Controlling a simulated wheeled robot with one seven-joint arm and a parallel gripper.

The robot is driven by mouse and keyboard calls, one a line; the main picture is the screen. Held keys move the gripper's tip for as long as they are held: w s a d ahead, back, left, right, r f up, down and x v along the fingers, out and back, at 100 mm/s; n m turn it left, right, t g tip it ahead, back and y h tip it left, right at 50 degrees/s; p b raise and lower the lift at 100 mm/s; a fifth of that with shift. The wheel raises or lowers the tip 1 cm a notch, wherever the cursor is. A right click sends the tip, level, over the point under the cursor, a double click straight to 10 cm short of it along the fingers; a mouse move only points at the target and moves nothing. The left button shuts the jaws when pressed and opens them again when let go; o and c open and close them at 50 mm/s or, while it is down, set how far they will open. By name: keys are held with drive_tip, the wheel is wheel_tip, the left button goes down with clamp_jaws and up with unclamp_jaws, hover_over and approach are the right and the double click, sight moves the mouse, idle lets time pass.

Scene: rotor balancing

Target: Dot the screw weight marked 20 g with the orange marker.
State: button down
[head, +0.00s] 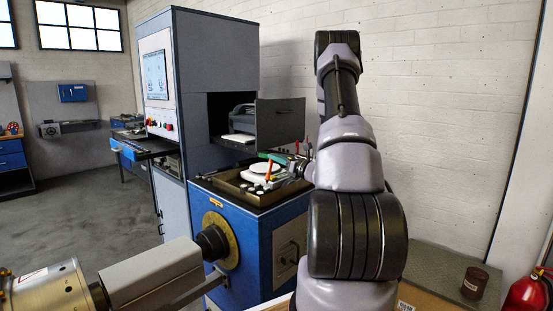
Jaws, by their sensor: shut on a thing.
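My gripper (281,177) reaches in from the right over the tray on the blue cabinet. It is small in the head view and partly hidden behind my own arm. It is shut on what looks like the orange marker (268,171), which stands out steeply at the fingertips. Several small pale and dark pieces lie in the dark-rimmed tray (232,194) near the gripper. The 20 g mark cannot be read on any of them, and I cannot tell whether the marker tip touches a weight.
A white round dish (265,168) and a green item (271,157) are by the gripper. An open grey door (280,120) stands behind the tray. The tall grey-blue cabinet (215,60) rises at the left. A brown cup (475,282) stands at the lower right.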

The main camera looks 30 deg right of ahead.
drive_tip(key=shift+f, duration=0.7)
idle(0.8)
wheel_tip(320, 180, up, 7)
idle(0.8)
idle(0.7)
